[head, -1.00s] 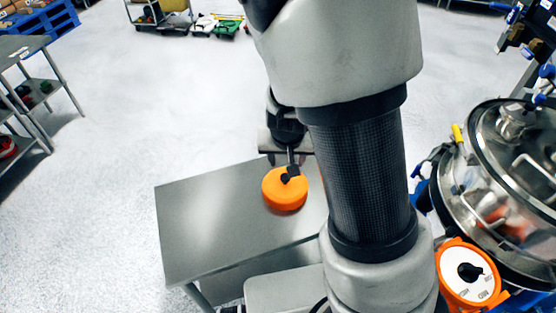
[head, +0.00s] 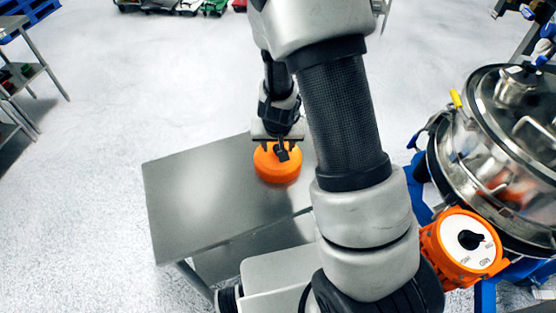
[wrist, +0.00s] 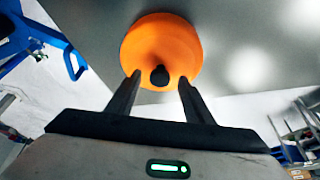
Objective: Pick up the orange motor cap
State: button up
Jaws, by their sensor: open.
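The orange motor cap (head: 277,166) is a round orange disc with a dark knob on top. It rests on the grey metal table (head: 190,200), near the table's far right edge. My gripper (head: 281,153) is at the cap, its fingers partly in front of it in the head view. In the wrist view the cap (wrist: 160,48) lies just past the open fingertips of my gripper (wrist: 158,85), with the dark knob (wrist: 160,76) between them. Whether the fingers touch the cap or knob cannot be told.
A steel sifter vessel (head: 510,140) with an orange control box (head: 466,246) stands at the right. My arm covers the table's right side. The left of the table is bare. Another table (head: 28,80) stands at the far left.

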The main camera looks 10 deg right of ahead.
grip_shut()
jog(key=shift+r, duration=0.1)
